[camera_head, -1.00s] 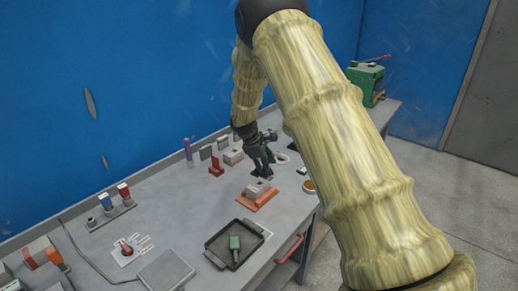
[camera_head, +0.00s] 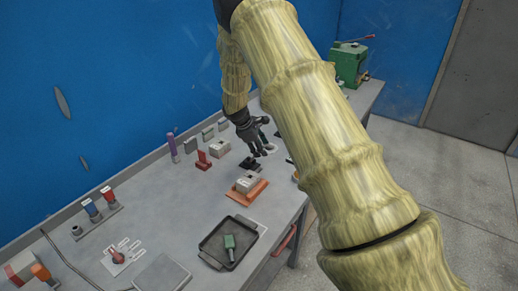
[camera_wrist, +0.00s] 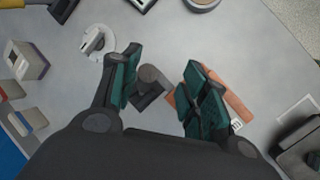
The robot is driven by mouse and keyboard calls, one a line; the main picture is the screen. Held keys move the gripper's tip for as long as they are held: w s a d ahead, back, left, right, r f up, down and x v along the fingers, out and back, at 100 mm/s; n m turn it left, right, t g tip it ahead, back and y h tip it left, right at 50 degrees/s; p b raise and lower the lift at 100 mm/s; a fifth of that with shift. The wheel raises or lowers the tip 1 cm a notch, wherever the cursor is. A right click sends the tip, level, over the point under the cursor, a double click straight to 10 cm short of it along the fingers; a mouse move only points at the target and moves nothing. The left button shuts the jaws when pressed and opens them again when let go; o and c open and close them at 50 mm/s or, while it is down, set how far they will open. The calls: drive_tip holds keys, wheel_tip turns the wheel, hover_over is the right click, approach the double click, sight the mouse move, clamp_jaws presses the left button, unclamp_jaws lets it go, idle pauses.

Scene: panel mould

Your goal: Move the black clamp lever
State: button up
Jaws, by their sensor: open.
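A black piece (camera_head: 250,164), which looks like the clamp lever, sits on the bench behind the orange-based block. In the wrist view the dark lever (camera_wrist: 150,86) shows between my fingers, with a rounded end and an angular body. My gripper (camera_head: 263,147) hangs over the bench just behind and to the right of it. In the wrist view my gripper (camera_wrist: 162,74) has its two green-padded fingers spread apart, with no visible contact with the lever.
The orange base with a grey block (camera_head: 247,190) stands close in front. A white lever on a round plate (camera_wrist: 97,40) lies beyond my left finger. A dark tray (camera_head: 229,243) holds a green-handled item. Red and grey blocks line the back. A green machine (camera_head: 349,64) stands at the far end.

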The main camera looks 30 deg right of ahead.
drive_tip(key=shift+g, duration=0.3)
drive_tip(key=w+f, duration=0.2)
drive_tip(key=w+d+f, duration=0.1)
drive_tip(key=w+f, duration=0.1)
drive_tip(key=f, duration=0.1)
drive_tip(key=shift+d+f+p, duration=0.15)
drive_tip(key=shift+p, duration=0.2)
drive_tip(key=shift+s+r, duration=0.45)
drive_tip(key=shift+s, duration=0.2)
drive_tip(key=shift+s+r, duration=0.5)
drive_tip(key=shift+s, duration=0.15)
drive_tip(key=c, duration=0.7)
drive_tip(key=shift+w+d+f, duration=0.1)
drive_tip(key=shift+f, duration=0.05)
clamp_jaws()
drive_tip(key=shift+w+a+f, duration=0.3)
drive_tip(key=shift+w, duration=0.1)
drive_tip(key=shift+s+f, duration=0.1)
